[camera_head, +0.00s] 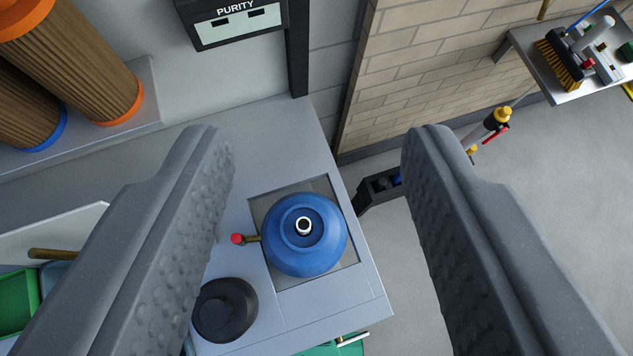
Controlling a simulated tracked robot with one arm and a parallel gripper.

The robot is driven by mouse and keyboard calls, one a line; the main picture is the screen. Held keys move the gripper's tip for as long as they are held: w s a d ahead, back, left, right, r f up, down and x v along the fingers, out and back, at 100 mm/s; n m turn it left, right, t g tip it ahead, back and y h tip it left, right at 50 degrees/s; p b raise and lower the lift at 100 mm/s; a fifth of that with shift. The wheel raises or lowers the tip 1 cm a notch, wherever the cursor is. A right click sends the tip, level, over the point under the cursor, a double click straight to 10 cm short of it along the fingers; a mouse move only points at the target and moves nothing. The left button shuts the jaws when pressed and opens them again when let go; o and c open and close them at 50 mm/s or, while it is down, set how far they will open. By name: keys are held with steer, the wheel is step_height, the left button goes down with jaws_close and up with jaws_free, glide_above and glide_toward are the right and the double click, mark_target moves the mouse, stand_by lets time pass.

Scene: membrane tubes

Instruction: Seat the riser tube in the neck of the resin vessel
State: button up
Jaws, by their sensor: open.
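The resin vessel (325,252) is a rounded blue tank. It sits in a square recess in the grey bench top, seen from above. A small white ring with a dark centre (303,226) shows at its neck. I cannot tell whether this is the end of the riser tube or the rim of the neck. No other riser tube can be made out for certain. My gripper (318,140) is open, its two grey fingers wide apart with nothing between them. In the picture the vessel lies between the fingers, and neither finger appears to touch it.
A black round object (225,309) stands in front, partly behind the left finger. The floor right of the bench is mostly clear.

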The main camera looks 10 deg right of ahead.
steer(key=s+r+t, duration=0.4)
steer(key=s+r, duration=0.4)
steer(key=r, duration=0.3)
steer(key=shift+a+r+y, duration=0.15)
steer(key=shift+a+y, duration=0.15)
steer(key=shift+a, duration=0.15)
steer(key=shift+w, duration=0.1)
